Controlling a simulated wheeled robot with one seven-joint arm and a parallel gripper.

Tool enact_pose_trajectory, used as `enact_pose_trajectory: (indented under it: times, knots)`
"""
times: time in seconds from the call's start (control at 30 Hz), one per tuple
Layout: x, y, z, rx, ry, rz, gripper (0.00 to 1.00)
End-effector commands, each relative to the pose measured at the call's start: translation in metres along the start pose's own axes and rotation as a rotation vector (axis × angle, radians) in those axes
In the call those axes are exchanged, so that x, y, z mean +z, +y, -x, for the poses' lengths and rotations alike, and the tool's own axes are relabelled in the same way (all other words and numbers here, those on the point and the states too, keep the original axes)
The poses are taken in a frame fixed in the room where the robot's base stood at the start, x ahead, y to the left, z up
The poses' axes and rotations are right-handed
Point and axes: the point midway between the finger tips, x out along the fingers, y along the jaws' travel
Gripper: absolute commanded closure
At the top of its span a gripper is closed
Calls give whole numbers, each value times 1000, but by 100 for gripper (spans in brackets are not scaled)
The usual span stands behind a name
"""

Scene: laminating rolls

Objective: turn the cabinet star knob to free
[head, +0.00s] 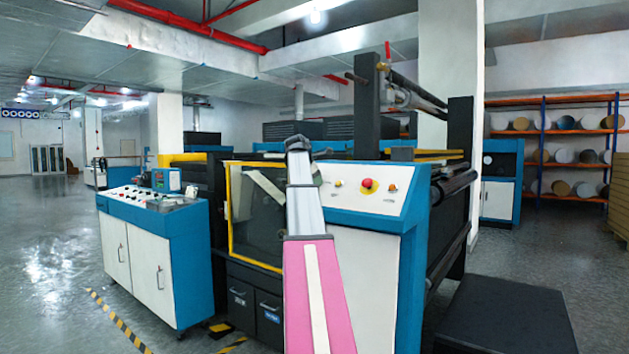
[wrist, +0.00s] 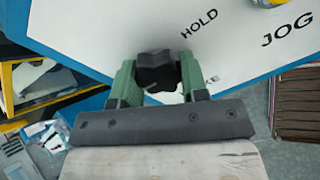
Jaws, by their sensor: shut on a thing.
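The black star knob (wrist: 156,72) sits on the white cabinet panel in the wrist view. My gripper (wrist: 158,82) has its green fingers on both sides of the knob and is shut on it. The label HOLD shows on the panel just above and right of the knob. Another label below it is mostly hidden by the right finger. In the head view my arm reaches to the machine's white cabinet (head: 370,240), and the arm hides the knob there.
A red button (head: 368,186) and yellow-ringed controls sit on the panel right of my arm. A yellow-framed window (head: 257,215) is to the left. A control desk (head: 155,245) stands farther left. A dark platform (head: 510,320) lies low at the right. Open floor lies left of the desk.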

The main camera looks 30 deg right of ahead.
Motion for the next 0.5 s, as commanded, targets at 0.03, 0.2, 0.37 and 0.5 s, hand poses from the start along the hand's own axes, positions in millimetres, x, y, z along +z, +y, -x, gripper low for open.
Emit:
enact_pose_trajectory:
  times: [0.03, 0.2, 0.37, 0.5]
  knots:
    - [-1, -1, 0, -2, 1, 17, 83]
    - [-1, -1, 0, -4, 1, 61, 83]
    - [0, -1, 0, -5, 1, 77, 83]
    - [0, -1, 0, -5, 1, 80, 83]
